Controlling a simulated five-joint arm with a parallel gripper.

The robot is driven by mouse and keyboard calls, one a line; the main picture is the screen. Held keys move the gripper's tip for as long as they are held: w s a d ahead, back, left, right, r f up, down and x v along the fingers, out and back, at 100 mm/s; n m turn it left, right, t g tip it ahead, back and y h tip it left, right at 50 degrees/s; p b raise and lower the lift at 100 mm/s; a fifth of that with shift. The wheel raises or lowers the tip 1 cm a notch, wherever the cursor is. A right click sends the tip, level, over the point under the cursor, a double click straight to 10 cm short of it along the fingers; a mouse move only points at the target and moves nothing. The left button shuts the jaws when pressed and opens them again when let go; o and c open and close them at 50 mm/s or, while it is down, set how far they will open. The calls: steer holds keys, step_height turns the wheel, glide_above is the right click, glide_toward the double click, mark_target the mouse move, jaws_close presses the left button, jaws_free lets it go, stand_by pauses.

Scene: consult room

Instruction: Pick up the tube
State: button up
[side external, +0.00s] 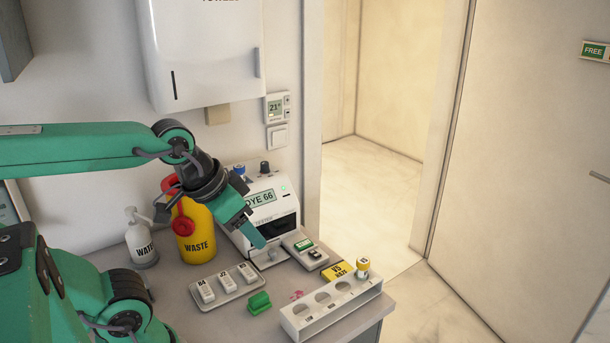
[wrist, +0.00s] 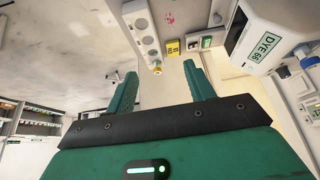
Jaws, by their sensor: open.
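A tube with a yellow cap (side external: 363,266) stands upright in the last hole, at the right end, of a white rack (side external: 318,319) near the table's right edge. Its body is mostly hidden in the rack. In the wrist view the yellow cap (wrist: 157,69) shows ahead, between my fingers in the picture, at the end of the rack (wrist: 136,12). The rack's other holes look empty. My gripper (side external: 258,238) is open and empty, raised in front of the analyser, to the left of the tube and apart from it. Its fingers (wrist: 160,80) are spread in the wrist view.
A white analyser reading "DYE 66" (side external: 262,199) stands at the back. A yellow box (side external: 338,271) and a small grey device (side external: 305,250) are beside the rack. A tray of labelled pieces (side external: 230,291), a green block (side external: 259,303), a yellow waste container (side external: 197,247) and a white bottle (side external: 141,240) are left.

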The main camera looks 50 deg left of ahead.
step_height(320, 180, up, 3)
steer(key=n+g, duration=0.2)
steer(key=g, duration=0.4)
glide_above(239, 166)
steer(key=shift+f, duration=1.35)
steer(key=shift+f, duration=2.6)
